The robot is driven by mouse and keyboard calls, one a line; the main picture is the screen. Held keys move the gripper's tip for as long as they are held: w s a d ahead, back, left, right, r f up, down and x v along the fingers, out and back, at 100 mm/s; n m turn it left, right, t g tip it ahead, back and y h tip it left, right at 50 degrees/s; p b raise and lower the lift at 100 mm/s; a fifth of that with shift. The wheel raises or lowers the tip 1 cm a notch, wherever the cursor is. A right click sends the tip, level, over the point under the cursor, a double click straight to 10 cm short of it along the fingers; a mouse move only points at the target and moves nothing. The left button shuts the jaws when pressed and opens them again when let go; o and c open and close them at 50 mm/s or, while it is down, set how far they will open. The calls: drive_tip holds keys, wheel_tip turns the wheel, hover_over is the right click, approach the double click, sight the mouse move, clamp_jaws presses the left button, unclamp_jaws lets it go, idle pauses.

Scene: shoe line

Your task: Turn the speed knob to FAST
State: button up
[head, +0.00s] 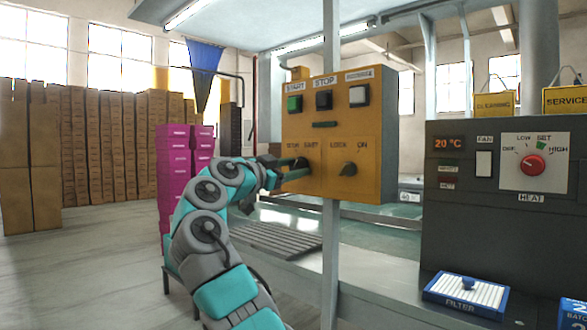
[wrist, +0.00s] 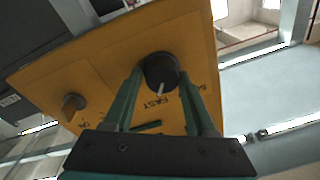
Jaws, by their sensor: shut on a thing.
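The speed knob (wrist: 159,70) is a round dark knob on the orange control panel (head: 325,130), at the panel's lower left in the head view. In the wrist view its pale pointer mark points down the picture, close to the FAST lettering (wrist: 155,103); the other label is partly hidden by a finger. My gripper (wrist: 161,74) has one finger on each side of the knob and is shut on it. In the head view my gripper (head: 291,165) reaches the panel from the left and hides most of the knob.
A LOCK/ON knob (head: 348,169) sits right of the speed knob. START (head: 295,103), STOP (head: 324,100) and a third button (head: 358,95) are above. A grey post (head: 331,240) stands below the panel. A dark heater box (head: 505,220) is at right, pink crates (head: 174,180) at left.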

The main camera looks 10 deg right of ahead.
drive_tip(key=shift+w+a+r, duration=0.1)
drive_tip(key=shift+a+r, duration=0.05)
drive_tip(key=shift+a, duration=0.1)
drive_tip(key=o, duration=1.1)
drive_tip(key=shift+w, duration=0.1)
drive_tip(key=shift+o, duration=0.9)
drive_tip(key=shift+d, duration=0.1)
drive_tip(key=b+v, duration=0.1)
drive_tip(key=v, duration=0.7)
